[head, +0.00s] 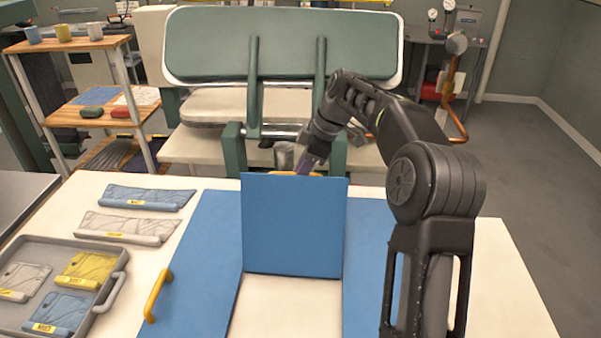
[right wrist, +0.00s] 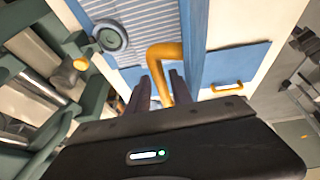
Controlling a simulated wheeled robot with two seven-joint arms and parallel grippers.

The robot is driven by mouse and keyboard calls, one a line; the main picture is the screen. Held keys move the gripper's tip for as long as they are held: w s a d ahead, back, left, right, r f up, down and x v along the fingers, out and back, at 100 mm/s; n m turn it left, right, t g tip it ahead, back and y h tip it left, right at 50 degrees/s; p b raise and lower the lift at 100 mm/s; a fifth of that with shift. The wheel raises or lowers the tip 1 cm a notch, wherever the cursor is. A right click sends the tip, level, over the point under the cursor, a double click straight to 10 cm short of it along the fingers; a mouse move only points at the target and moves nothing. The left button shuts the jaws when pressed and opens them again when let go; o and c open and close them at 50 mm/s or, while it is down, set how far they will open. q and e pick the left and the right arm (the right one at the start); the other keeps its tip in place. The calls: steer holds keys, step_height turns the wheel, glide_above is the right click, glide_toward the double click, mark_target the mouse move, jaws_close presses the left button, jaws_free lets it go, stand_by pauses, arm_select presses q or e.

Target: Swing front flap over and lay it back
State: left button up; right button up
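The blue front flap (head: 293,225) of the folding board stands about upright in the head view, its lower edge above a cream strip. A yellow handle (head: 300,173) barely shows over its top edge. In the right wrist view this handle (right wrist: 165,52) is a bent yellow tube against the blue flap (right wrist: 195,35). My right gripper (head: 306,164) reaches down behind the flap's top. Its two fingers (right wrist: 162,82) appear shut around the handle. The blue side panels (head: 195,270) lie flat on the table. My left gripper is out of view.
A grey tray (head: 110,252) with folded packets stands at the left, with two more packets (head: 148,198) behind it. A yellow side handle (head: 157,295) sticks up nearby. A green press (head: 285,45) stands behind the table. The table's right part (head: 510,290) is clear.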

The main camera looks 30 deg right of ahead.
steer(key=shift+o, duration=0.9)
steer(key=shift+a+f, duration=0.1)
steer(key=v, duration=0.6)
steer(key=shift+w, duration=0.1)
steer(key=shift+p+v, duration=0.45)
steer(key=shift+v, duration=0.5)
steer(key=shift+f, duration=0.15)
